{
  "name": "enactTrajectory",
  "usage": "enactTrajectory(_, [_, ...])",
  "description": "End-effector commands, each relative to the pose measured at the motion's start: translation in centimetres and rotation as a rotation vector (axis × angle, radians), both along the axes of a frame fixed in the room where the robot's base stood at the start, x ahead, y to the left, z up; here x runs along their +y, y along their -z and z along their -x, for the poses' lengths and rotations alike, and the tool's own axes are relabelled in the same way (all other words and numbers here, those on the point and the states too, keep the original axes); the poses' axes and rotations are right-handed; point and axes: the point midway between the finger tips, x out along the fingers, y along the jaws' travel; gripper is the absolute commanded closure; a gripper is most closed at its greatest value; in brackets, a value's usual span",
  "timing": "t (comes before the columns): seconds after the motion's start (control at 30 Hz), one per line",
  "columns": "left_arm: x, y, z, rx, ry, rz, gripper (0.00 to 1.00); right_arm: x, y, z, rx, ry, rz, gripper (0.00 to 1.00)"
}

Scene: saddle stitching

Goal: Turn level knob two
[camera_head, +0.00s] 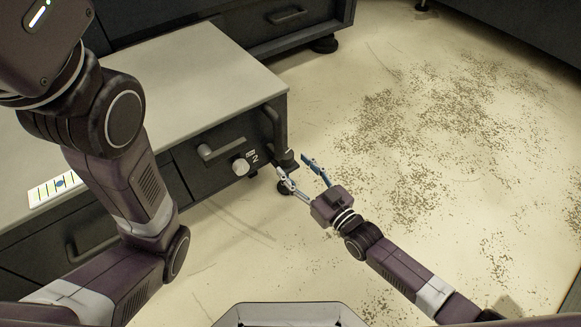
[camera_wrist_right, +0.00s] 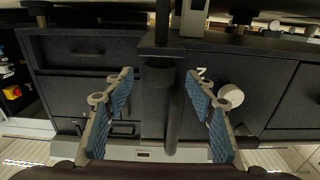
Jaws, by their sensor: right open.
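The pale round knob (camera_head: 240,165) sits on the dark cabinet front, just left of a white "2" label (camera_head: 254,158). It also shows in the right wrist view, as a pale knob (camera_wrist_right: 231,97) beyond the right finger. My right gripper (camera_head: 294,167) is open off the cabinet's near right corner, to the right of the knob and apart from it. In the wrist view a dark vertical bar (camera_wrist_right: 172,115) stands between the open fingers (camera_wrist_right: 160,85); I cannot tell whether they touch it. My left arm crosses the left side, but its gripper is out of view.
The cabinet's light top (camera_head: 190,85) carries a white strip with coloured marks (camera_head: 58,186). The pale floor right of the cabinet is open, with scattered specks. Another dark cabinet stands behind.

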Motion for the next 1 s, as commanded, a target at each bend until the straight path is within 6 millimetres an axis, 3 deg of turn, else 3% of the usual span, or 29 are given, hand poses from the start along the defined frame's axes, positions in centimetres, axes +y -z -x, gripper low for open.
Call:
enactTrajectory(0.03, [0.0,0.9,0.0,0.001,0.000,0.000,1.00,0.4,0.3,-0.6,-0.002,0.000,-0.002,0.49])
enactTrajectory(0.2, [0.0,1.7,0.0,0.001,0.000,0.000,1.00,1.3,0.2,-1.9,-0.001,0.000,0.000,0.49])
enactTrajectory(0.57, [0.0,1.7,0.0,0.000,0.000,-0.001,1.00,1.5,0.0,-2.2,0.001,0.001,0.002,0.50])
enactTrajectory(0.93, [0.0,1.7,0.0,0.001,-0.001,-0.001,1.00,1.5,0.1,-2.1,0.000,0.001,0.001,0.91])
enactTrajectory(1.0, [0.0,1.7,0.0,0.001,-0.001,-0.001,1.00,1.5,0.1,-2.1,0.000,0.000,0.001,0.91])
